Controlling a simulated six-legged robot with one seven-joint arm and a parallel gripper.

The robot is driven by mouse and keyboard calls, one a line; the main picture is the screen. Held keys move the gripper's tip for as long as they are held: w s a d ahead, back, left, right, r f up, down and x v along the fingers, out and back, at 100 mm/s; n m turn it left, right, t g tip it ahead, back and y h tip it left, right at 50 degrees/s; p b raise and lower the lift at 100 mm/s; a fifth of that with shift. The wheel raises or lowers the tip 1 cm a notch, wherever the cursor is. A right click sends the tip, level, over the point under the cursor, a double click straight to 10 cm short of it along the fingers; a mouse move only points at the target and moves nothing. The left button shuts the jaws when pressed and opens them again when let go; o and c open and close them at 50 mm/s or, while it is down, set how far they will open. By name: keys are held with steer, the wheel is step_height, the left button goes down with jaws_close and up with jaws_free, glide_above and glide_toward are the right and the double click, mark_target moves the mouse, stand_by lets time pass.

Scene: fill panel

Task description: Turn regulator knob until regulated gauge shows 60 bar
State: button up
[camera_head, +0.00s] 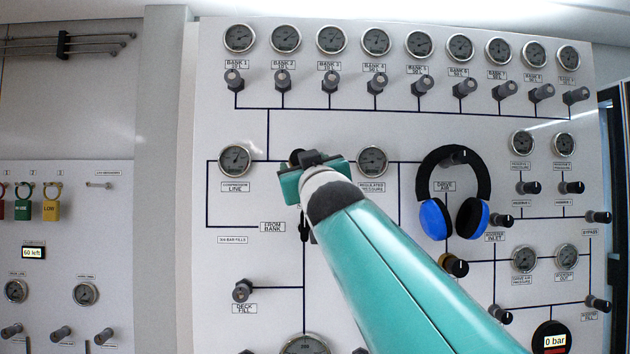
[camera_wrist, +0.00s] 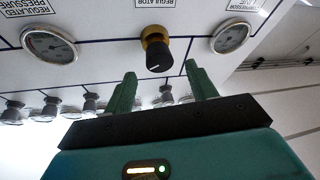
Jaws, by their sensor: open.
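The regulator knob (camera_wrist: 158,54) is black with a white mark and a brass-coloured collar. In the wrist view it sits just ahead of my gripper (camera_wrist: 163,80), roughly between the two green fingers, which are apart and appear not to touch it. In the head view my gripper (camera_head: 312,168) covers most of the knob's place. The regulated pressure gauge (camera_head: 373,162) is right of my gripper there and at the left in the wrist view (camera_wrist: 49,43). Its reading is too small to tell.
The compressor line gauge (camera_head: 236,160) is left of my gripper. Blue and black headphones (camera_head: 434,219) hang to the right, over the panel. A row of bank gauges and knobs (camera_head: 378,84) runs above. A deck fill knob (camera_head: 242,291) is lower left.

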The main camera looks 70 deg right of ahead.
steer(key=v, duration=0.8)
steer(key=shift+f, duration=0.15)
steer(key=shift+a, duration=0.1)
stand_by(1.9)
